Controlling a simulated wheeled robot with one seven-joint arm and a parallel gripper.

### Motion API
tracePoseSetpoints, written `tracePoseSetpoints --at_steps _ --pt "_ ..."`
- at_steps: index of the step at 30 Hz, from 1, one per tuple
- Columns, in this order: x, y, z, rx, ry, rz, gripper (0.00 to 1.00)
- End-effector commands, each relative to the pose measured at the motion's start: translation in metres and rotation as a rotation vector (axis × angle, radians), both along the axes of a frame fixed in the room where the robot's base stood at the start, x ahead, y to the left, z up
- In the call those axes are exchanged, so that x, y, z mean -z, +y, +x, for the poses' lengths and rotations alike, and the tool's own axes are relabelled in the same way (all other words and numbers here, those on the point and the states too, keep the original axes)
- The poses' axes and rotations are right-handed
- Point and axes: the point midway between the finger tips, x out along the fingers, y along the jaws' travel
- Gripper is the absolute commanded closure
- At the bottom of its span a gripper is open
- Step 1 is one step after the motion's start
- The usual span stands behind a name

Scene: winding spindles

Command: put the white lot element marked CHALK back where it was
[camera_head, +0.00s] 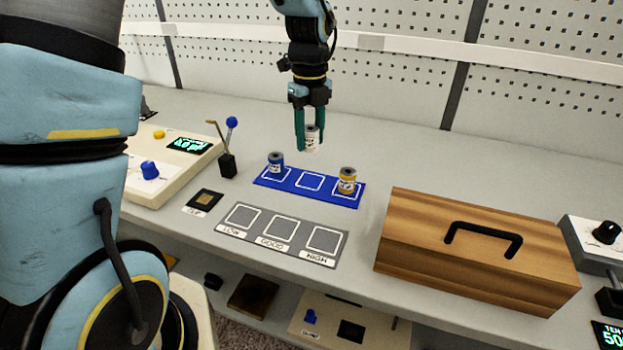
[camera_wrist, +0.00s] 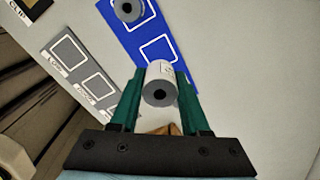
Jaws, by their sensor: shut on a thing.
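My gripper (camera_head: 311,143) is shut on a white spool-shaped element (camera_head: 312,137) and holds it in the air above and behind the blue mat (camera_head: 325,192). The white element also shows between the green fingers in the wrist view (camera_wrist: 160,84); its lettering is too small to read. The blue mat has three outlined squares. A blue element (camera_head: 276,163) stands on the left square and a yellow element (camera_head: 347,181) on the right square. The middle square (camera_head: 310,181) is empty.
A grey plate (camera_head: 262,246) with three empty squares, labelled LOW, GOOD and HIGH, lies in front of the mat. A small dark CLIP pad (camera_head: 205,199) is to its left. A wooden box (camera_head: 478,250) with a black handle stands right. A cream device (camera_head: 172,165) stands left.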

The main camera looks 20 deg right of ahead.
Motion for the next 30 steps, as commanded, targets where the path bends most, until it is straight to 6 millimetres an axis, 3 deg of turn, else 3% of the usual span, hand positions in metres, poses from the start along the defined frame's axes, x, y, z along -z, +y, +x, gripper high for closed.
tracePoseSetpoints --at_steps 6,18,30 --pt "0.035 0.0 -0.001 0.001 0.004 0.003 1.0" --pt "0.082 0.001 -0.001 0.0 0.004 0.003 1.0" --pt "0.09 0.0 -0.001 0.0 0.001 0.001 1.0"
